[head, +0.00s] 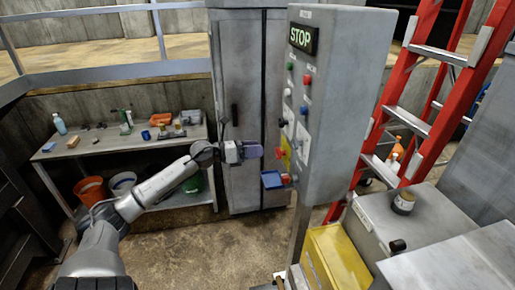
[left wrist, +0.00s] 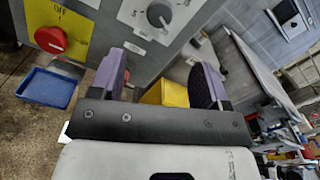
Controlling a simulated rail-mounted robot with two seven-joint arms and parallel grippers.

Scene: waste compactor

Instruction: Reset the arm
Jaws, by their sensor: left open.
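My left arm (head: 160,183) reaches in from the left in the head view. Its left gripper (head: 254,151) is near the front of the grey control cabinet (head: 340,110). In the left wrist view the two purple-grey fingers (left wrist: 160,78) are apart with nothing between them. A red rotary knob (left wrist: 50,40) on a yellow plate (left wrist: 63,17) and a black knob (left wrist: 159,14) lie beyond the fingers. The red knob also shows in the head view (head: 279,154), close to the fingertips. I cannot tell whether they touch. My right gripper is not in view.
A small blue tray (head: 272,180) juts out below the knobs. A STOP display (head: 302,38) tops the panel. A yellow box (head: 336,262) stands below. A red ladder (head: 428,100) is at the right, a workbench (head: 100,145) at the left. The middle floor is clear.

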